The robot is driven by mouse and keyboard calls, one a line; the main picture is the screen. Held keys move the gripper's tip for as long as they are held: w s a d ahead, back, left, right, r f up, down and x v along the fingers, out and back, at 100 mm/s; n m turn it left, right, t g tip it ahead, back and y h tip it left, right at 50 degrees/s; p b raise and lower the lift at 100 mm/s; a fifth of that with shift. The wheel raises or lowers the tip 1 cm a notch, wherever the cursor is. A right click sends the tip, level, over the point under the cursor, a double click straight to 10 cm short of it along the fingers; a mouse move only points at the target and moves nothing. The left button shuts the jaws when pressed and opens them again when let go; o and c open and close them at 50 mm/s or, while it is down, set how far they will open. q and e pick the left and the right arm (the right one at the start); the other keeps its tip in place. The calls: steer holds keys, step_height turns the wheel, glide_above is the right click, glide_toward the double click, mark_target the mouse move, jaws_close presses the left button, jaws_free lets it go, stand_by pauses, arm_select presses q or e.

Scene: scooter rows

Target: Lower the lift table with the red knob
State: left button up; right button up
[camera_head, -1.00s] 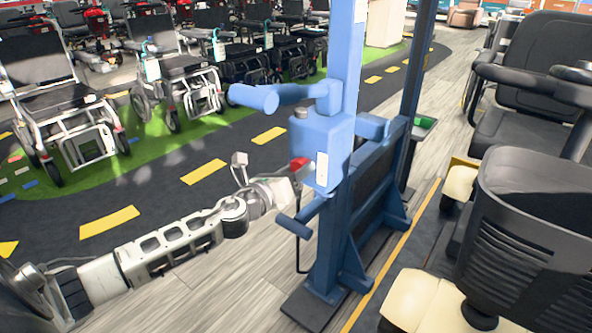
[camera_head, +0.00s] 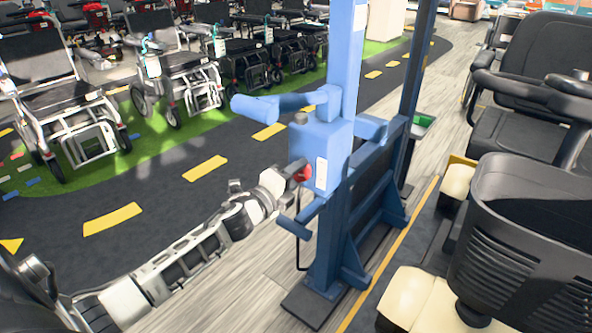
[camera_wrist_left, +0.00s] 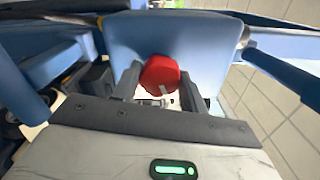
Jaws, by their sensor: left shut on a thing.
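The red knob (camera_head: 302,173) sits on the side of the blue box (camera_head: 330,150) on the blue post of the lift. In the left wrist view the red knob (camera_wrist_left: 160,76) lies between the fingers of my left gripper (camera_wrist_left: 158,92), which are shut on it. In the head view my left gripper (camera_head: 292,174) reaches the knob from the left, and its fingers are partly hidden. The lift table itself is hard to make out. My right gripper is not in view.
A blue padded arm (camera_head: 262,105) juts left from the post above my gripper. Wheelchairs (camera_head: 75,120) line the far left. The dark track between is clear.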

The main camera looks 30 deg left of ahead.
arm_select(q)
steer(key=n+p, duration=0.2)
steer(key=n, duration=0.3)
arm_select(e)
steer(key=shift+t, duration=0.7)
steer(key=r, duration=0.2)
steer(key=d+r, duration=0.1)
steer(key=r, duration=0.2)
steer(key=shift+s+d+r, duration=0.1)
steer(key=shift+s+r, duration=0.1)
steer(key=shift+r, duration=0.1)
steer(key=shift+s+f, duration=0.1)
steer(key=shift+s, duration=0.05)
arm_select(q)
steer(key=o, duration=1)
steer(key=s+a+p, duration=0.1)
steer(key=s+p, duration=0.1)
steer(key=s, duration=1.4)
steer(key=shift+a, duration=0.15)
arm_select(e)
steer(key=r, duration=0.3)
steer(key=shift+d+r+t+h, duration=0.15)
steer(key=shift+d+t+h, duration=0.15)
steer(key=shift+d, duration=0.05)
